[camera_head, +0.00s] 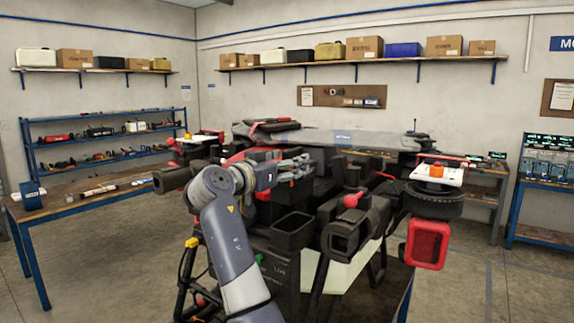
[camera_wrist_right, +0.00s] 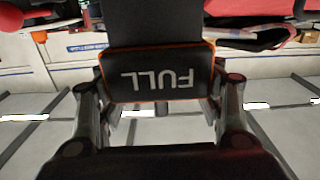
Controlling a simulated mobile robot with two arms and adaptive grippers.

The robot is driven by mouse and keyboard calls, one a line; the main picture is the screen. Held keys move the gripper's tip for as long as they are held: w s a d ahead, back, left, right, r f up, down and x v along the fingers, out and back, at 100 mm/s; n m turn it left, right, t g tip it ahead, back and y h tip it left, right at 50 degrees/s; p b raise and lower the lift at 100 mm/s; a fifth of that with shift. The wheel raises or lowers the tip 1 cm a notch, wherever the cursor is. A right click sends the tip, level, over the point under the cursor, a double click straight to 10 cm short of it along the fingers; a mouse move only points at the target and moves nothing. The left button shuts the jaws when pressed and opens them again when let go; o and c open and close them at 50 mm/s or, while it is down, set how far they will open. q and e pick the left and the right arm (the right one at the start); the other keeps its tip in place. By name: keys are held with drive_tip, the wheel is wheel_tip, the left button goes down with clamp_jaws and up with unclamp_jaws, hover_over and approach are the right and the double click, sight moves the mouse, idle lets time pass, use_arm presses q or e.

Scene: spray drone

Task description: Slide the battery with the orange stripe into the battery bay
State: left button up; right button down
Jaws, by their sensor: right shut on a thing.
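A black battery (camera_wrist_right: 160,75) with an orange edge fills the middle of the right wrist view, its word FULL upside down. My right gripper (camera_wrist_right: 158,100) is shut on it, a finger on each side. An open black box-shaped socket (camera_head: 292,232), which looks like the battery bay, faces up below and right of the gripper.
A rotor arm with a red box (camera_head: 427,243) sticks out right. A workbench (camera_head: 90,205) with tools stands left, and a charger rack (camera_head: 552,170) stands right. Floor shows between them.

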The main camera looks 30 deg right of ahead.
sight(281, 188)
drive_tip(key=shift+d+f, duration=0.1)
drive_tip(key=shift+d, duration=0.1)
drive_tip(key=shift+f+b, duration=0.2)
drive_tip(key=shift+b, duration=0.25)
drive_tip(key=shift+a+f+b, duration=0.1)
drive_tip(key=shift+f+b, duration=0.4)
drive_tip(key=shift+f, duration=0.05)
drive_tip(key=shift+f+b, duration=0.55)
drive_tip(key=shift+f, duration=0.2)
use_arm(q)
drive_tip(key=shift+w+d+f+b, duration=0.1)
drive_tip(key=shift+d+f+b, duration=0.15)
drive_tip(key=shift+f, duration=0.5)
drive_tip(key=shift+w+d+f+b, duration=0.15)
drive_tip(key=shift+d+f+b, duration=0.15)
drive_tip(key=shift+f, duration=0.45)
drive_tip(key=shift+w+d+f+b, duration=0.1)
drive_tip(key=shift+d+f+b, duration=0.15)
drive_tip(key=shift+f, duration=0.5)
use_arm(e)
drive_tip(key=shift+f, duration=1.1)
use_arm(q)
drive_tip(key=shift+f+b, duration=0.4)
use_arm(e)
drive_tip(key=shift+s, duration=0.15)
use_arm(q)
drive_tip(key=shift+s+f+b, duration=0.1)
drive_tip(key=shift+f+b, duration=2.2)
use_arm(e)
drive_tip(key=shift+f, duration=2.95)
